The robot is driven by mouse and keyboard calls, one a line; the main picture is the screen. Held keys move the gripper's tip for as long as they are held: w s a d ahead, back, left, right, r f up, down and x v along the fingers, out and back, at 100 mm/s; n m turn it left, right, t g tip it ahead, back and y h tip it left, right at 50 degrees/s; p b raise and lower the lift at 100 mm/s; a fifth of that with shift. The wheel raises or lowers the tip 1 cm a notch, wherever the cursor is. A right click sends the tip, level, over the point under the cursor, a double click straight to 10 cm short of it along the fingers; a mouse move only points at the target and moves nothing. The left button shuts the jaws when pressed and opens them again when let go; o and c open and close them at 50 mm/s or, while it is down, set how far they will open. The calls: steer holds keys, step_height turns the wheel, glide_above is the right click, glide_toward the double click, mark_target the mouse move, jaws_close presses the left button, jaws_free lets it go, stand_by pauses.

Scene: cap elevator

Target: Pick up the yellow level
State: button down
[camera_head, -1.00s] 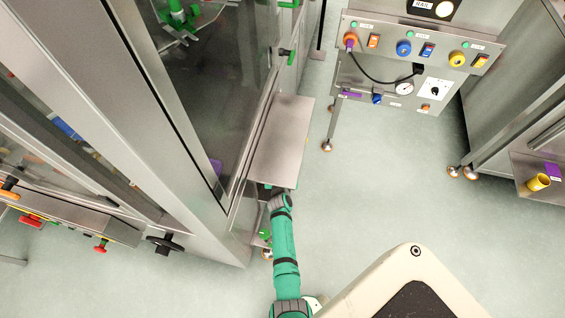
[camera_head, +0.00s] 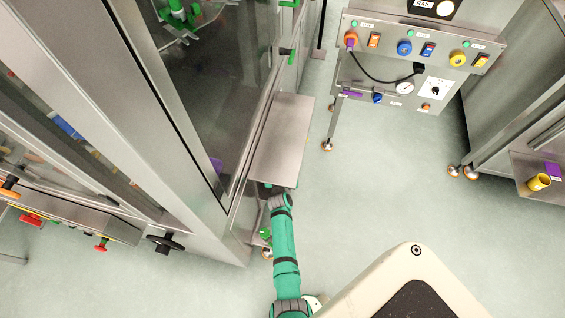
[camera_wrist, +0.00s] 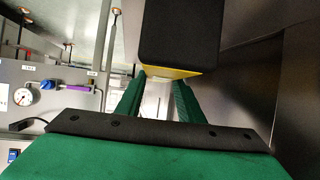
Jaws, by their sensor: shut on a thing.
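The yellow level (camera_wrist: 172,73) shows in the wrist view as a thin yellow edge under a large black block-shaped part, straight in front of the fingers. My gripper (camera_wrist: 158,84) has its two green fingers up against the yellow edge and is shut on it. The exact contact is partly hidden behind the fingertips and the black part. In the head view my green arm reaches up to the near end of a steel shelf; the gripper and the level are hidden beneath it.
The flat steel shelf (camera_head: 281,140) juts from the glass-doored cabinet, close above the arm's end. A control panel (camera_head: 418,50) with buttons and a gauge stands at upper right. A yellow cup (camera_head: 538,182) sits at far right. Floor right of the shelf is clear.

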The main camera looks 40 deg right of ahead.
steer(key=shift+w+r, duration=0.1)
steer(key=shift+r, duration=0.5)
steer(key=shift+s+a+r, duration=0.1)
steer(key=shift+s+r, duration=0.05)
steer(key=shift+r, duration=0.4)
steer(key=shift+s+a+r, duration=0.1)
steer(key=shift+r, duration=0.4)
steer(key=s+a, duration=1)
steer(key=s, duration=0.3)
steer(key=shift+s+a, duration=0.35)
